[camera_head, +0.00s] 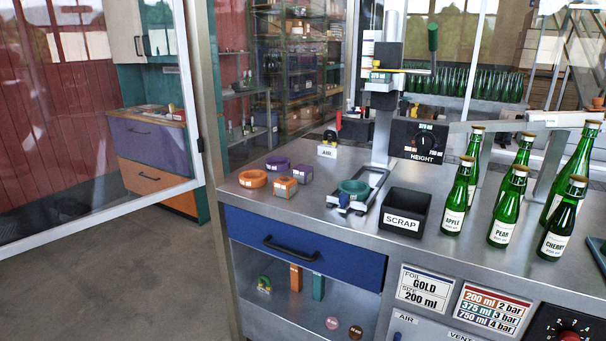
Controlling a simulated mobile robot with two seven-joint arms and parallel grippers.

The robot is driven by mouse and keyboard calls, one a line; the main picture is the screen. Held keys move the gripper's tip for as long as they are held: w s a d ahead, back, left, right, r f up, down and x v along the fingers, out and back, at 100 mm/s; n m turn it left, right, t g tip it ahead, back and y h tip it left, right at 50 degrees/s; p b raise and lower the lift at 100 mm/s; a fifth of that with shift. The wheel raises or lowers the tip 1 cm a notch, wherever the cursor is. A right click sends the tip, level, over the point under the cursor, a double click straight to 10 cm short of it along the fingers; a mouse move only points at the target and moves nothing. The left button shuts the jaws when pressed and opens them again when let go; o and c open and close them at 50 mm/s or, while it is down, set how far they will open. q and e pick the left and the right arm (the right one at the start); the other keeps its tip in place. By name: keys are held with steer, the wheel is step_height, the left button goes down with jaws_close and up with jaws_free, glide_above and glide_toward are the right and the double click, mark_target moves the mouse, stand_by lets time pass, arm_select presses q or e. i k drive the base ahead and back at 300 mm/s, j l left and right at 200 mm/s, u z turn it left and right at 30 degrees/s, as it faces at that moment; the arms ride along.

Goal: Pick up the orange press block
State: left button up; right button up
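A small orange block (286,187) with a pale label and a rounded top sits near the front left of the steel bench (330,225). An orange ring (253,179) lies just left of it, and a similar purple block (302,173) stands behind it to the right. Which orange piece is the press block is not labelled legibly; the squarish one looks most like a block. Neither of my grippers is in view.
A purple ring (277,163) lies behind. The press stand holds a teal ring (354,188) on its base. A black scrap bin (405,212) and several green bottles (504,207) stand right. A blue drawer (300,246) is below, above a shelf with an upright orange piece (295,278).

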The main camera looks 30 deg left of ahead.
mark_target(285, 187)
steer(key=u, duration=1.2)
